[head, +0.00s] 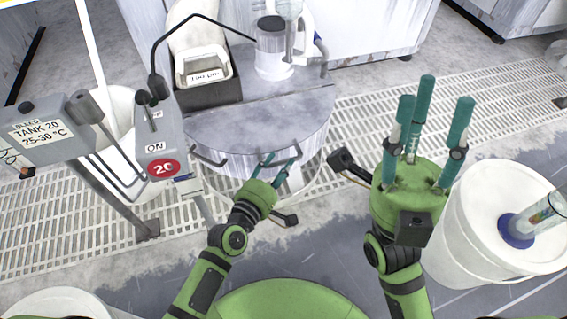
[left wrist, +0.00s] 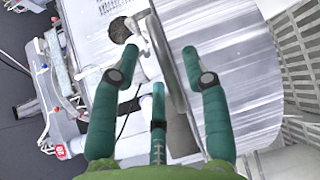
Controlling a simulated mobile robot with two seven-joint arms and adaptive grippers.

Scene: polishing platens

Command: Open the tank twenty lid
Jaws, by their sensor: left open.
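The tank twenty lid (head: 270,122) is a grey metal half-round plate lying flat on top of the round tank, apparently closed. A bar handle (head: 208,157) runs along its front edge. My left gripper (head: 281,163) is at the front of the lid, by the handle. In the left wrist view, the open fingers (left wrist: 161,55) stand on either side of the metal bar (left wrist: 168,70), with the lid (left wrist: 235,70) behind. I cannot tell whether they touch the bar. My right gripper (head: 432,100) is open and empty, fingers pointing up, right of the tank.
A label post (head: 40,133) reading "TANK 20 25-30 °C" and a control box (head: 160,145) marked "ON" and "20" stand left of the tank. A white bucket (head: 470,245) stands right.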

